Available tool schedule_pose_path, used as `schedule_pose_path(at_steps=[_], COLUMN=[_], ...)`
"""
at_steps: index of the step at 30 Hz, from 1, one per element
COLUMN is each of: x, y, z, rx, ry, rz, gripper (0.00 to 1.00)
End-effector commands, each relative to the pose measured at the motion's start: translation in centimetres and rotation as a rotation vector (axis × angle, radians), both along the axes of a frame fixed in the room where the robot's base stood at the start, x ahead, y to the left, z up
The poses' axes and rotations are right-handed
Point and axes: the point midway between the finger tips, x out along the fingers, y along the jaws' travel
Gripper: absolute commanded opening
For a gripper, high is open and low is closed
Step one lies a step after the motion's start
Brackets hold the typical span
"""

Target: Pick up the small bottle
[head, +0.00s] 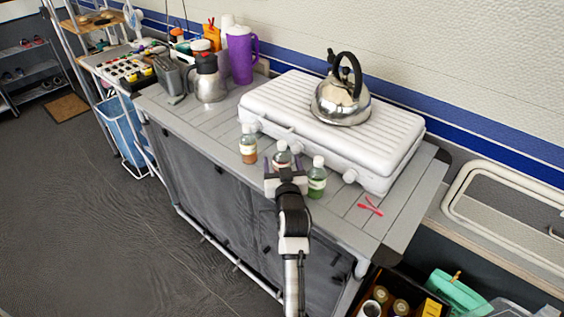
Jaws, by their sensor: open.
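Three small bottles with white caps stand upright in a row along the front of the grey slatted counter. The left bottle (248,146) has brown contents. The middle bottle (282,153) is partly hidden behind my gripper, and only its upper part shows. The right bottle (317,178) has green contents and a pale label. My gripper (284,170) is open, with its jaws at the middle bottle. I cannot tell whether the jaws touch it or are on both sides of it. The right bottle stands close to the right side of my gripper.
A white ridged stove (290,110) stands just behind the bottles, with a steel kettle (341,100) on it. Red items (370,206) lie on the counter (410,220) to the right. A steel jug (208,82) and a purple pitcher (240,55) stand at the back left. The counter left of the bottles is clear.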

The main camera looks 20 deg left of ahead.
Motion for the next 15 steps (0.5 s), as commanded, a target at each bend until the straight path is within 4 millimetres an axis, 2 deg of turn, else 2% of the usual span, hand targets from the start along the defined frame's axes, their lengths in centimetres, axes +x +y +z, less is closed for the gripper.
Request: schedule_pose_path(at_steps=[8,15], x=[0.46,0.44], y=[0.25,0.22], z=[-0.03,-0.03], rx=[0.0,0.0], ry=[0.0,0.0], rz=[0.0,0.0], gripper=[0.71,0.42])
